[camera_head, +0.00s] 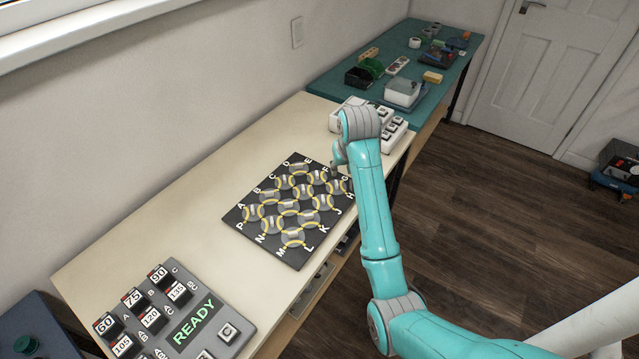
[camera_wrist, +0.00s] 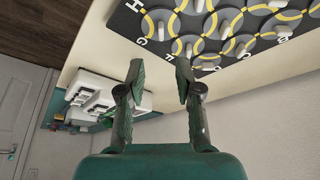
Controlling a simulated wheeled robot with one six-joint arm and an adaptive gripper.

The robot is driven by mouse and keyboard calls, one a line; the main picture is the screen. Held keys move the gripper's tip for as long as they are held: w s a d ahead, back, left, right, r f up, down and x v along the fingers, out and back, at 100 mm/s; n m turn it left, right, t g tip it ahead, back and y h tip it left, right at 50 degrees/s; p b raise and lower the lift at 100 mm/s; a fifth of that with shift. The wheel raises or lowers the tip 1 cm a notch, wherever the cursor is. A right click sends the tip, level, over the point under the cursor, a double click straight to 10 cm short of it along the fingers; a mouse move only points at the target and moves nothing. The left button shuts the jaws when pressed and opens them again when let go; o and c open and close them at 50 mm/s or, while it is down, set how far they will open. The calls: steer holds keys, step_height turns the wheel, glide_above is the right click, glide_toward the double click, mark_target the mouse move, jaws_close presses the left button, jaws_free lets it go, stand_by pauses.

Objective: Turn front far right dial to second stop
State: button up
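A black board (camera_head: 237,219) with several grey round dials, yellow curved lines and white edge letters lies on the cream table. It also shows upside down at the top right of the wrist view (camera_wrist: 130,22). The dial by letters G and H (camera_head: 336,187) is at the board's far right corner, close to my arm; it also shows in the wrist view (camera_wrist: 160,20). Its exact stop is too small to tell. My gripper (camera_wrist: 160,76) has its two fingers apart with nothing between them. It is off the board's lettered edge, apart from the dials. The head view shows it only partly, behind my wrist.
A white box with dark-topped switches (camera_head: 392,136) stands beyond my wrist. A grey panel (camera_head: 243,325) reading READY lies at the near left. A teal table (camera_head: 446,85) with small parts is at the back. Bare tabletop (camera_head: 180,215) lies left of the board.

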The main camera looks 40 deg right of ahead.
mark_target(337, 183)
steer(key=x, duration=1)
steer(key=shift+w+f, duration=0.1)
steer(key=shift+f, duration=0.2)
jaws_close()
